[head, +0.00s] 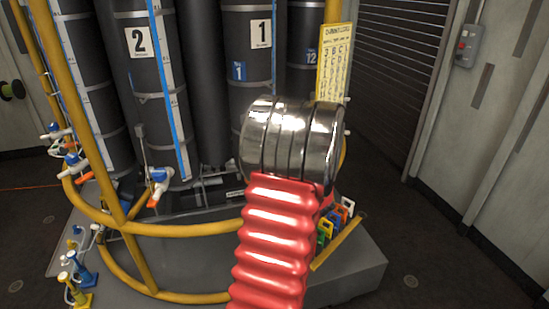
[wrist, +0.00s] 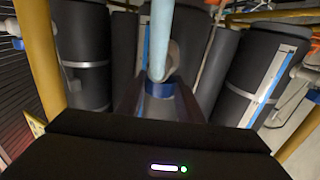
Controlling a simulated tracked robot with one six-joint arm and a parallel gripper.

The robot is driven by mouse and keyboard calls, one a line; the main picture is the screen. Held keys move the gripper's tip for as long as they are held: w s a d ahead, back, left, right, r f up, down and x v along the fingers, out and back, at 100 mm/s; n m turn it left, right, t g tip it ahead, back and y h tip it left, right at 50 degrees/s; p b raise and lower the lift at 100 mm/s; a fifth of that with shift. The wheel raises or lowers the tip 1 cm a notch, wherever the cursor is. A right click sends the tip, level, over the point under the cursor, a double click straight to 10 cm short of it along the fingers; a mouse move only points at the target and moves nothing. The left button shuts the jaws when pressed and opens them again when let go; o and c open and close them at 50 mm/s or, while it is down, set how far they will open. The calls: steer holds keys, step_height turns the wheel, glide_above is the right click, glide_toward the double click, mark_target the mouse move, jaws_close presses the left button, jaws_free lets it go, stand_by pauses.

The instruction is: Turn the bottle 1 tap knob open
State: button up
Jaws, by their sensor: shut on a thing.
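Bottle 1 (head: 260,62) is a tall dark cylinder with a white "1" plate, at the back centre of the head view. Its tap is hidden there behind my red and chrome arm, and so is my gripper. In the wrist view my gripper (wrist: 158,92) has its dark fingers around a blue tap knob (wrist: 160,89), shut on it. A pale round part shows just above the knob. I cannot read a number on this tap, nor tell how far the knob is turned.
Bottle 2 (head: 125,75) stands to the left. Yellow rails (head: 180,228) curve in front of the bottles. Another blue-and-white tap (head: 158,177) sits low in front of bottle 2. A yellow sign (head: 333,65) hangs right. Bare floor lies to the right.

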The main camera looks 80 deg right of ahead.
steer(key=n+t+y, duration=0.1)
steer(key=n+y, duration=0.1)
steer(key=n+t+y, duration=0.1)
steer(key=t+y, duration=0.1)
steer(key=n+t+y, duration=0.2)
steer(key=y, duration=0.1)
steer(key=shift+s+d+r+n, duration=0.1)
steer(key=shift+s+d+n, duration=0.1)
steer(key=shift+s+n, duration=0.1)
steer(key=shift+w+n+t+y, duration=0.1)
steer(key=shift+n+t+y, duration=0.5)
steer(key=shift+n+y, duration=0.8)
steer(key=shift+a+r+y, duration=0.1)
steer(key=shift+y, duration=0.4)
steer(key=o, duration=0.8)
steer(key=shift+o, duration=1.3)
steer(key=shift+w, duration=0.1)
steer(key=s+a, duration=0.2)
steer(key=s, duration=1.1)
steer(key=shift+s+a, duration=0.25)
steer(key=shift+s, duration=0.1)
